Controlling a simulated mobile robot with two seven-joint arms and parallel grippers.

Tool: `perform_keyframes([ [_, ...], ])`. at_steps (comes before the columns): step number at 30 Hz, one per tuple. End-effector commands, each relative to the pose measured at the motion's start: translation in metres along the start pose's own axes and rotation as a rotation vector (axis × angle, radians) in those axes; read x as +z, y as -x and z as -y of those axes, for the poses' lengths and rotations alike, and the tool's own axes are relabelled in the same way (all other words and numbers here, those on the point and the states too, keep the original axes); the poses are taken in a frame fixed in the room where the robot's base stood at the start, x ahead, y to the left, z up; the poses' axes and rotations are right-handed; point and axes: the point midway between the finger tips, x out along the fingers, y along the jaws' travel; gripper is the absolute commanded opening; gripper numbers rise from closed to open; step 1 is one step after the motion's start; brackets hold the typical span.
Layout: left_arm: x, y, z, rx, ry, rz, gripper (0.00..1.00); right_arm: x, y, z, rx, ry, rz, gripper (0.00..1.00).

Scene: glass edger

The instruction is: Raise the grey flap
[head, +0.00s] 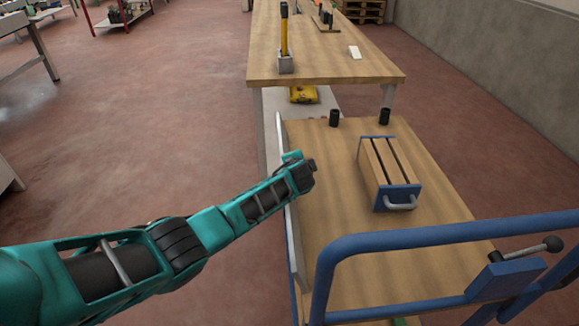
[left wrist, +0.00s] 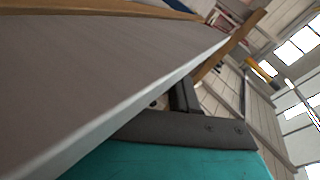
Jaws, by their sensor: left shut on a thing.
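The grey flap (head: 296,258) shows as a narrow, steep strip along the left side of a wooden cart deck (head: 340,215). In the left wrist view the flap (left wrist: 90,75) is a broad grey panel filling the left, its pale edge running diagonally to my gripper. My left gripper (left wrist: 182,98) is shut on the flap's edge. In the head view my left arm reaches in from the left, and its wrist hides the middle of the flap and the fingertips. My right gripper is in neither view.
A wooden box with blue ends (head: 386,172) sits on the deck, right of the flap. A blue rail (head: 420,236) crosses the near end. A wooden table (head: 325,68) stands beyond, with a yellow machine (head: 303,94) beneath.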

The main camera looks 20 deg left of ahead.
Motion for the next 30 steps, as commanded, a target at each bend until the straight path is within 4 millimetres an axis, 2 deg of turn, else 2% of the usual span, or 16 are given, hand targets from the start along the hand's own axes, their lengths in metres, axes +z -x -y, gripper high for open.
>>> perform_keyframes([
  [1,-0.006,-0.002,-0.008,0.003,-0.029,0.011,0.00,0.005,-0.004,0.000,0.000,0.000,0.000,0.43],
  [3,-0.009,-0.003,-0.011,-0.001,-0.068,0.037,0.00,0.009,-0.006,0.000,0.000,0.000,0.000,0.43],
  [13,-0.017,-0.007,-0.018,-0.014,-0.188,0.119,0.00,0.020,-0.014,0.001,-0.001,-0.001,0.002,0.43],
  [30,-0.018,-0.007,-0.020,-0.014,-0.215,0.139,0.00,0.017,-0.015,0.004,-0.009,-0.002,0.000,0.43],
])
